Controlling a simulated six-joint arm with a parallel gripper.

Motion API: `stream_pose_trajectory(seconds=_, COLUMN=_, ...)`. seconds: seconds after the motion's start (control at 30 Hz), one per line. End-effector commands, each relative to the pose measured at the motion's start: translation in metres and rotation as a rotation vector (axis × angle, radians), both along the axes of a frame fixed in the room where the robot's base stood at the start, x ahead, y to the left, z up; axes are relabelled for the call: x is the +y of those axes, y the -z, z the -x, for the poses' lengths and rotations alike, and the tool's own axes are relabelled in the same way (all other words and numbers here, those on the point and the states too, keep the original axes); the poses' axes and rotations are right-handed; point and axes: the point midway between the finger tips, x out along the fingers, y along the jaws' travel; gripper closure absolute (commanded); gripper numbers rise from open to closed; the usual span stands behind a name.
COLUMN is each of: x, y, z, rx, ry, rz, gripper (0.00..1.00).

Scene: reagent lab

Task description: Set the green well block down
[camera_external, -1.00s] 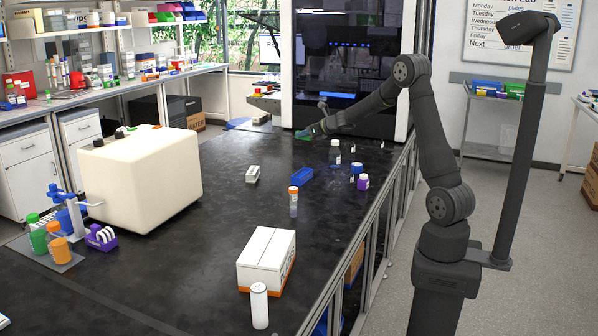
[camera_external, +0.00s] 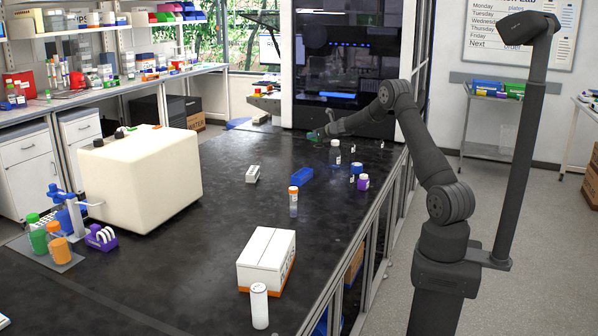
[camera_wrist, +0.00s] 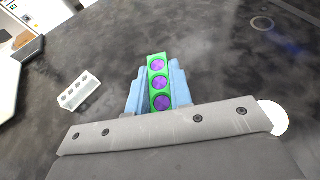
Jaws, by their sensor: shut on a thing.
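The green well block (camera_wrist: 149,70) has a row of purple round wells, and in the wrist view it sits between the blue fingers of my gripper (camera_wrist: 158,85). The gripper is shut on it. In the external view my gripper (camera_external: 316,135) is at the far end of the black bench, low over its surface, with a small bit of the green block (camera_external: 311,135) showing. I cannot tell whether the block touches the bench. The bench top (camera_external: 225,215) is dark and flat.
A white block with holes (camera_wrist: 80,92) lies left of the gripper. A large cabinet (camera_external: 345,60) stands behind.

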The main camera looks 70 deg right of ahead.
Motion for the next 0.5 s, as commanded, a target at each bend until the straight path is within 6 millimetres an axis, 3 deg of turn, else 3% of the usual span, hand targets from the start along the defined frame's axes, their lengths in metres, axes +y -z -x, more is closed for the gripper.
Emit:
stream_pose_trajectory(seconds=0.03, x=0.000, y=0.014, z=0.000, rx=0.002, ry=0.001, rz=-0.005, gripper=1.00)
stream_pose_trajectory(seconds=0.5, x=0.000, y=0.089, z=0.000, rx=0.002, ry=0.000, rz=-0.003, gripper=1.00)
